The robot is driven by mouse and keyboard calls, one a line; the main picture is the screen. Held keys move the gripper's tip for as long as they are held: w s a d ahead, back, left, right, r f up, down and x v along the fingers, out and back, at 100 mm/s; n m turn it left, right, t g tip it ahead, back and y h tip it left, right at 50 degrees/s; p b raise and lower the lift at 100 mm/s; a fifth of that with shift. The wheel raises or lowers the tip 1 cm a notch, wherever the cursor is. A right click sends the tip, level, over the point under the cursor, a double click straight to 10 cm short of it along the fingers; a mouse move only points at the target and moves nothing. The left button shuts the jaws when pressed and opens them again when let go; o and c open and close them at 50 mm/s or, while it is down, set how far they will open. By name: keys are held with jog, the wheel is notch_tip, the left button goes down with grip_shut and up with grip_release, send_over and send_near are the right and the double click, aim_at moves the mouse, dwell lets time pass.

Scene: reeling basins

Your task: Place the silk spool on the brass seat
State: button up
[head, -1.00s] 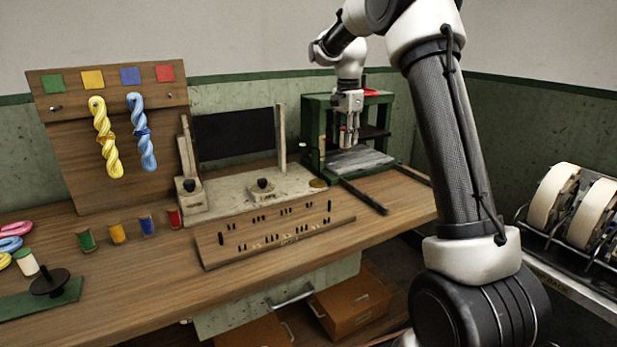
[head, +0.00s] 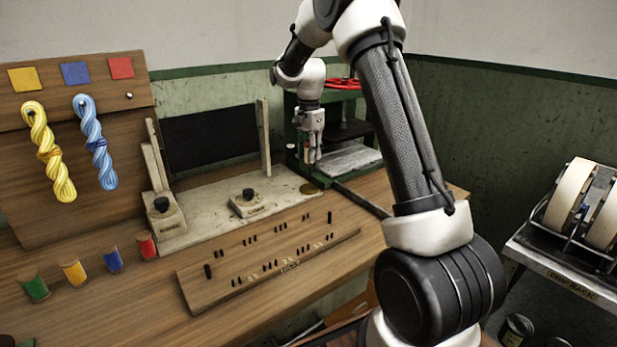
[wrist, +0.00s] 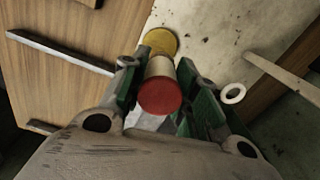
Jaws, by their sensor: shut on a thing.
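The silk spool (wrist: 160,95) has a red end and a pale cream body. My gripper (wrist: 157,67) is shut on it, with a finger on each side of the body. The brass seat (wrist: 160,42) is a flat yellow disc just beyond the spool's far end in the wrist view, partly covered by it. In the head view the brass seat (head: 309,188) lies at the right end of the pale stone slab. My gripper (head: 312,156) hangs above it there, pointing down. The spool looks apart from the seat, but the exact gap cannot be told.
The pale slab (head: 215,209) carries dark-knobbed blocks and upright posts. A green press frame (head: 291,130) stands behind my gripper. A pegged wooden board (head: 270,258) lies in front. Coloured spools (head: 112,261) stand left. A white ring (wrist: 233,93) shows right in the wrist view.

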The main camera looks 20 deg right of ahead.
notch_tip(320, 180, down, 8)
jog(key=shift+f, duration=0.25)
jog(key=shift+f, duration=0.1)
jog(key=o, duration=1)
